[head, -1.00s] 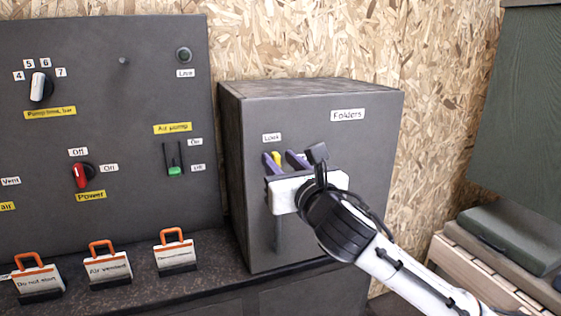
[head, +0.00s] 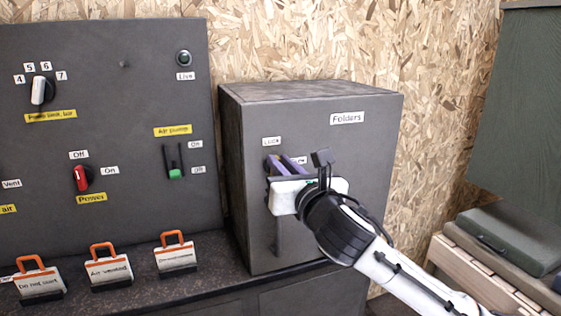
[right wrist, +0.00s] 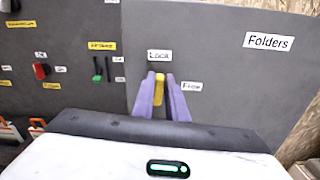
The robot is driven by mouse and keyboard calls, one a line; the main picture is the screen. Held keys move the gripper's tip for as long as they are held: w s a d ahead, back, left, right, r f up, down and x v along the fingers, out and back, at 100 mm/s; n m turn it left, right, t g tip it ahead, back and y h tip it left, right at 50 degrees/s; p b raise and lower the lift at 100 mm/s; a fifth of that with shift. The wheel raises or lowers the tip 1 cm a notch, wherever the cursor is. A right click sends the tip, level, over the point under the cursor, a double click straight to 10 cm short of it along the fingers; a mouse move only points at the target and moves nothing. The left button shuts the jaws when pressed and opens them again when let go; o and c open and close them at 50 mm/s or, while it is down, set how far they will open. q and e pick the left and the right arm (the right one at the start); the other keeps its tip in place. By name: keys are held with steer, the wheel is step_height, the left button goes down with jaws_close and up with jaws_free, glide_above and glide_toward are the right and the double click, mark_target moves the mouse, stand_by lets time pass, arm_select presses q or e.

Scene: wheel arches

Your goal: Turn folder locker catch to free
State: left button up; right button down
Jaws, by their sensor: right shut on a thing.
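The grey folder locker (head: 350,190) stands at the right of the panel, with a "Folders" label (head: 347,118) on its front. Its yellow catch (right wrist: 159,88) shows in the right wrist view, pointing up toward the "Lock" label (right wrist: 159,56). The "Free" label (right wrist: 191,87) is to its right. My right gripper (right wrist: 166,85) has its purple fingers shut on the catch, one at each side. In the head view the right gripper (head: 285,165) is in front of the locker and its fingers hide the catch. My left gripper is not in view.
A dark panel (head: 120,120) with a red power knob (head: 81,177) and a green-tipped air pump switch (head: 174,172) is at the left. Several tags with orange handles (head: 176,255) stand on the ledge below. A green case (head: 510,240) lies on wooden slats at the right.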

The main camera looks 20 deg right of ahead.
steer(key=shift+d+f+m+p, duration=0.35)
steer(key=shift+m+p, duration=0.8)
steer(key=shift+m, duration=1.65)
steer(key=shift+d+f+m+p, duration=0.35)
steer(key=shift+m+p, duration=0.85)
steer(key=shift+m, duration=1.6)
steer(key=shift+d+f+m+p, duration=0.35)
steer(key=shift+m+p, duration=0.8)
steer(key=shift+m, duration=1.65)
steer(key=shift+a+f, duration=0.1)
steer(key=shift+a, duration=0.05)
steer(key=c, duration=1.8)
jaws_free()
steer(key=shift+o, duration=0.2)
steer(key=shift+s, duration=0.1)
steer(key=s+b, duration=0.1)
steer(key=s, duration=0.9)
steer(key=shift+d, duration=0.2)
